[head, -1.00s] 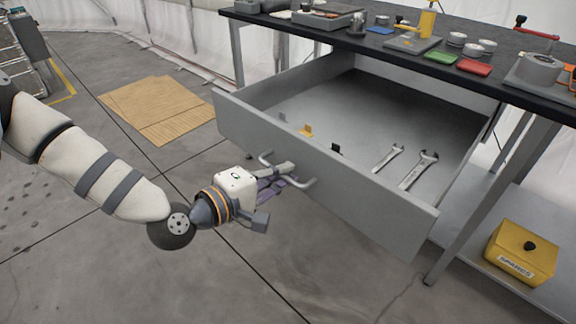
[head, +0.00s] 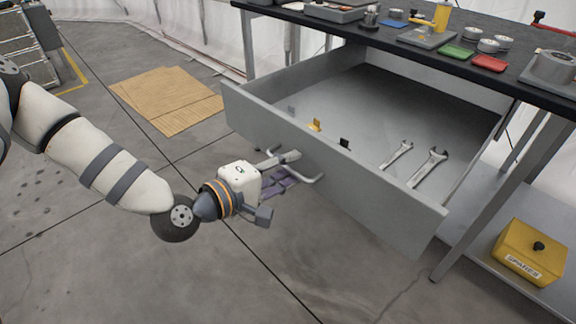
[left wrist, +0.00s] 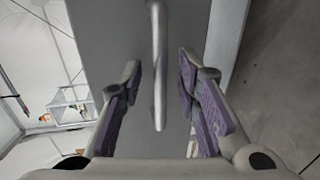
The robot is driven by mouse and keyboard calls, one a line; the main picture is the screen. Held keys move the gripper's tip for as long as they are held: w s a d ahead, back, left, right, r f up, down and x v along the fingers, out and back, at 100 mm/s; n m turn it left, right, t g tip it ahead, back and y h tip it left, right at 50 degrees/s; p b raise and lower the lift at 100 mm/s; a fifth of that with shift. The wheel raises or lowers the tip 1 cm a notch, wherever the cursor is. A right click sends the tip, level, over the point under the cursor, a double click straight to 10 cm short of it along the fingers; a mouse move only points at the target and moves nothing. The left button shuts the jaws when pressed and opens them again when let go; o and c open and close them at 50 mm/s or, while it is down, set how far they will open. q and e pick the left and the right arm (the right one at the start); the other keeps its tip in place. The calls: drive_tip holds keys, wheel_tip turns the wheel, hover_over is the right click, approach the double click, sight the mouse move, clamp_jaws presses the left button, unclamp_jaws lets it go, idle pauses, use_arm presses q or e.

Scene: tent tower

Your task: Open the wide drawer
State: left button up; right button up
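The wide grey drawer (head: 330,165) under the black-topped workbench stands pulled far out, its inside in plain view. Its bar handle (head: 312,180) is on the front panel; it also shows in the left wrist view (left wrist: 158,60). My left gripper (head: 288,170) is at the handle. In the left wrist view my left gripper (left wrist: 160,85) has its purple-padded fingers spread on either side of the bar, with a visible gap to it on both sides. My right gripper is not in view.
Two wrenches (head: 430,168) and several small tabs lie or stand in the drawer. The bench top (head: 400,50) carries trays, tins and tools. A yellow box (head: 528,252) sits on the lower shelf at right. Floor in front is clear; cardboard (head: 168,100) lies at left.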

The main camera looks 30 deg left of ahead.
use_arm(q)
drive_tip(key=v, duration=0.7)
drive_tip(key=s+d+f+m+g+p, duration=0.2)
drive_tip(key=s+d+f+m+g, duration=0.3)
drive_tip(key=s+f, duration=0.4)
drive_tip(key=s+a+f+m+g+y+p, duration=0.1)
drive_tip(key=s+f+m+g, duration=0.1)
drive_tip(key=s, duration=0.6)
drive_tip(key=s+a+f+m+g+y+p, duration=0.1)
drive_tip(key=s+f+m+g+y, duration=0.1)
drive_tip(key=s+g, duration=0.4)
drive_tip(key=s+a+f+m+g+y+p, duration=0.1)
drive_tip(key=s+f+m+g, duration=0.3)
drive_tip(key=s, duration=0.8)
drive_tip(key=shift+a+f+m+y, duration=0.2)
drive_tip(key=shift+a+m+y, duration=0.1)
drive_tip(key=shift+a+y, duration=0.35)
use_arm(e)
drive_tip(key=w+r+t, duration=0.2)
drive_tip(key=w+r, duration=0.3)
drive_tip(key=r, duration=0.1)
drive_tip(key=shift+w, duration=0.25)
use_arm(q)
drive_tip(key=shift+w, duration=0.15)
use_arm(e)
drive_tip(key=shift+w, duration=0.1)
